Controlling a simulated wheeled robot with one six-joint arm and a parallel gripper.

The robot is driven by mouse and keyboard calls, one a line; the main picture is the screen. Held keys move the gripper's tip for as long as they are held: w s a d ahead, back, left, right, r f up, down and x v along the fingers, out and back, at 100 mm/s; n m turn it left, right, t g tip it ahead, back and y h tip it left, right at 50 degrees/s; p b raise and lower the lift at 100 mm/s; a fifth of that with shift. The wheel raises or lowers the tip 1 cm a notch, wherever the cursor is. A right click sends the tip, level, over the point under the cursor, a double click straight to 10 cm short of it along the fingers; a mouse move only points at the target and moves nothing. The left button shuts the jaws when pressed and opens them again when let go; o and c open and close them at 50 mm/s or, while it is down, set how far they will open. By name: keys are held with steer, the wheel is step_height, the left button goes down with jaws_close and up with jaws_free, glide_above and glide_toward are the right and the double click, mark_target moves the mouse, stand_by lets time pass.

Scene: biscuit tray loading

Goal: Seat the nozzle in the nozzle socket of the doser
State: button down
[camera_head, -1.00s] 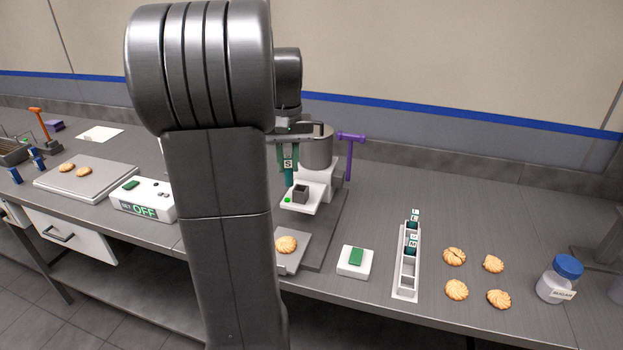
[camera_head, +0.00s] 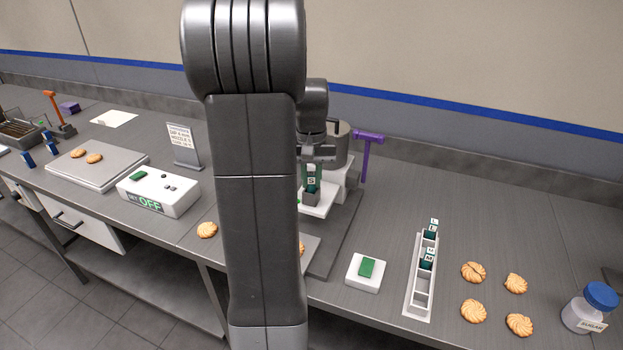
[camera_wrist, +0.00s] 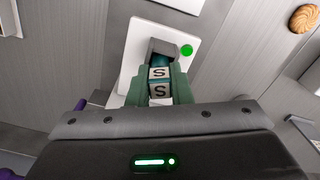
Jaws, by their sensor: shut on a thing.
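My gripper (camera_head: 316,168) is shut on the nozzle (camera_head: 312,186), a teal piece with a white label marked S. In the wrist view the nozzle (camera_wrist: 160,73) is between the green fingers (camera_wrist: 158,90). The doser (camera_head: 341,150) has a grey drum, a purple handle and a white plate with the dark grey nozzle socket (camera_head: 311,200). The nozzle's lower end is at the socket, which also shows in the wrist view (camera_wrist: 166,47). I cannot tell whether the end is inside it or just above. My arm hides part of the doser's base.
A narrow white rack (camera_head: 409,305) holds other labelled nozzles to the right. A white block with a green top (camera_head: 366,273), several biscuits (camera_head: 473,272) and a sugar jar (camera_head: 590,308) stand nearby. A control box reading OFF (camera_head: 158,195) and a tray (camera_head: 97,173) are left.

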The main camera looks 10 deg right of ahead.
steer(key=shift+f, duration=0.4)
